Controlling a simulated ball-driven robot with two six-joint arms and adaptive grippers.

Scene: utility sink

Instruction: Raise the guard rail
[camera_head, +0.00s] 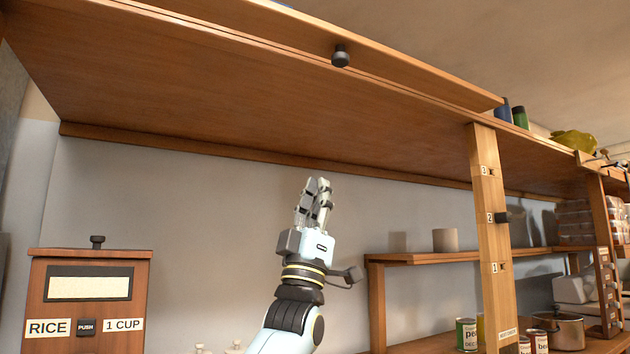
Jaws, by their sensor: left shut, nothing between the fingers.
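A long wooden board with a dark round knob (340,56) runs along the front edge of the high wooden shelf (250,85); it looks like the guard rail (420,85). My left gripper (318,184) points upward below the shelf, in front of the grey wall. Its fingers are together and empty. In the picture it lies below the knob, apart from it and from the board. My right gripper is not in view.
A wooden post (491,235) marked 1, 2 and 3 stands to the right, with a dark peg (502,218) at 2. A rice dispenser (88,295) stands at the left. Lower shelves at the right hold cans (466,334) and a pot (560,330).

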